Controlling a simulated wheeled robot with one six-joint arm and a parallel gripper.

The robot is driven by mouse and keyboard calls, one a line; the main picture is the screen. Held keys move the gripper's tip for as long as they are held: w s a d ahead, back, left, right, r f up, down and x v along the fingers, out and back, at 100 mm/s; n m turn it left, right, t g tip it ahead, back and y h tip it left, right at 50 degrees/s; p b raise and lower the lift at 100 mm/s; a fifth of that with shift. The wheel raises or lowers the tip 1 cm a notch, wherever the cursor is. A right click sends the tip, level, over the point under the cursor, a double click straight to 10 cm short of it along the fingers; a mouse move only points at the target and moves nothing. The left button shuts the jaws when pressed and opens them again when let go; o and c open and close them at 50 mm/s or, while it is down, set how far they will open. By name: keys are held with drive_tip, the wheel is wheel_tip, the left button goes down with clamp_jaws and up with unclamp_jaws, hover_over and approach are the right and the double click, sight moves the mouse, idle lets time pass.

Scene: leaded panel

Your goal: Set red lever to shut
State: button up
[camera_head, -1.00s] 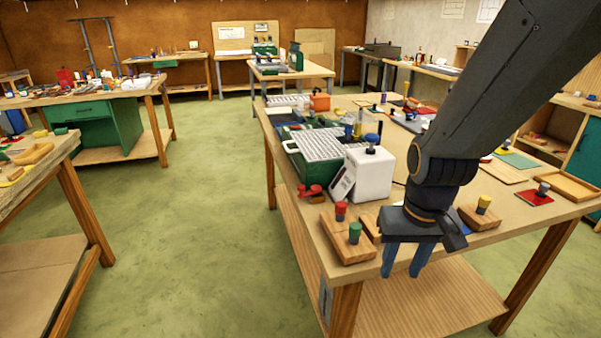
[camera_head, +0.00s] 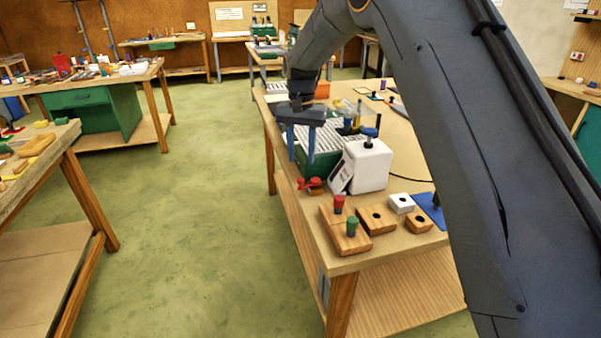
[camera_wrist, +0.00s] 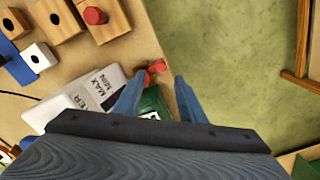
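The red lever (camera_head: 309,183) is a small red handle low at the left front of the white box, near the table's left edge. In the wrist view the red lever (camera_wrist: 155,67) shows just beyond and between my fingertips. My gripper (camera_head: 301,166) is open, fingers apart and pointing down, over the green tank (camera_head: 325,166) in the head view. In the wrist view my gripper (camera_wrist: 158,88) has blue fingers with nothing between them that I can see held. The fingers appear apart from the lever.
The white box (camera_head: 368,168) with a blue-topped knob stands right of the lever. Wooden blocks with a red peg (camera_head: 339,204) and a green peg (camera_head: 352,226) sit at the table's near corner. Open green floor (camera_head: 190,200) lies left of the table.

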sight(301, 179)
drive_tip(key=shift+w+a+f+p, duration=0.1)
drive_tip(key=shift+f+p, duration=1.5)
drive_tip(key=shift+f, duration=2.3)
clamp_jaws()
drive_tip(key=n+b, duration=0.1)
drive_tip(key=s+d+n+b, duration=0.1)
drive_tip(key=n, duration=0.1)
drive_tip(key=shift+s, duration=0.1)
drive_tip(key=n, duration=0.1)
drive_tip(key=d+n+b, duration=0.1)
drive_tip(key=n, duration=0.1)
drive_tip(key=s+n+b, duration=0.1)
drive_tip(key=shift+d+n, duration=0.4)
drive_tip(key=d+n, duration=0.1)
drive_tip(key=n+b, duration=0.1)
drive_tip(key=n, duration=0.1)
drive_tip(key=shift+s+d+n, duration=0.25)
drive_tip(key=shift+d+n, duration=0.05)
drive_tip(key=shift+d, duration=0.05)
drive_tip(key=shift+w+d+n+b, duration=0.1)
drive_tip(key=shift+d+n+b, duration=0.3)
drive_tip(key=shift+n, duration=0.5)
drive_tip(key=shift+d+n+b, duration=0.3)
drive_tip(key=shift+d+n, duration=0.15)
drive_tip(key=shift+n, duration=0.45)
drive_tip(key=shift+r, duration=0.1)
